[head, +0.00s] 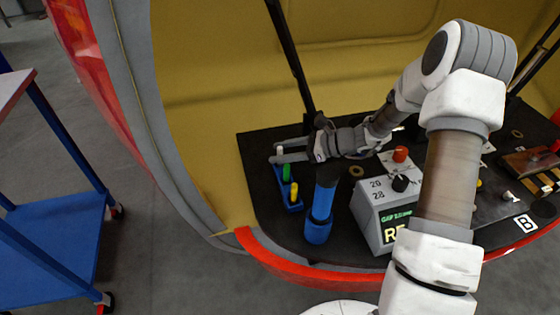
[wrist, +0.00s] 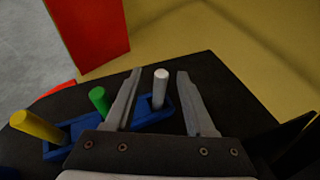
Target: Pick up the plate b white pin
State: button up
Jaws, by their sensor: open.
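A white pin (wrist: 160,90) stands upright in the far end of a blue holder (wrist: 152,108). In the head view the white pin (head: 279,150) shows just beyond my gripper's fingers. My gripper (wrist: 160,72) is open, with one finger on each side of the white pin and a gap on both sides. In the head view my gripper (head: 273,154) reaches left over the holder's far end. A green pin (wrist: 98,98) and a yellow pin (wrist: 36,126) stand in the same holder, outside the fingers.
A blue cylinder (head: 319,215) stands close in front of my gripper.

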jog(key=shift+w+a+f, duration=0.1)
jog(key=shift+a, duration=0.15)
grip_shut()
dwell(0.3)
